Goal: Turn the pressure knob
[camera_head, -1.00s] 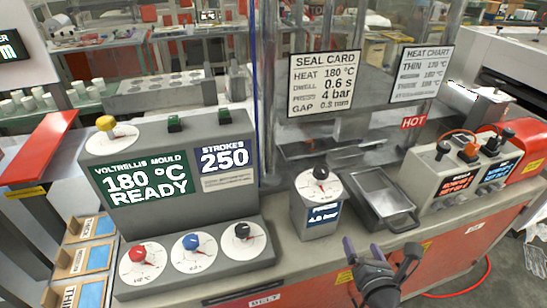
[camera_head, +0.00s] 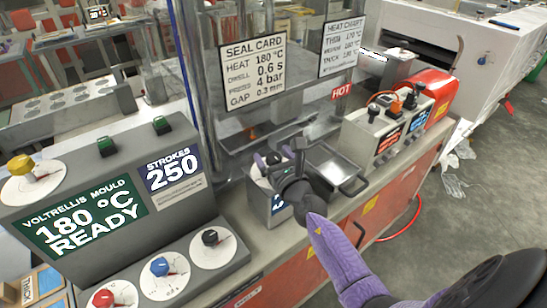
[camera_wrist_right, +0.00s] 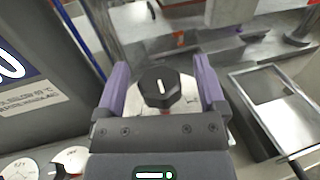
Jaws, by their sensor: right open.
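The pressure knob is a black knob with a white pointer mark (camera_wrist_right: 160,87). It sits on a white round dial on top of a small grey box (camera_head: 260,203) with a blue display, on the bench. My right gripper (camera_head: 281,156) is over the box; its hand partly hides the knob and dial in the head view. In the right wrist view its two purple fingers (camera_wrist_right: 162,80) are open, one on each side of the knob. Contact between fingers and knob cannot be told. My left gripper is not in view.
A grey mould panel (camera_head: 190,215) with red, blue and black knobs stands left of the box. A metal tray (camera_head: 325,165) with a handle lies close on the right. A control box (camera_head: 385,130) stands farther right. Clear guard panels and a seal card (camera_head: 254,70) rise behind.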

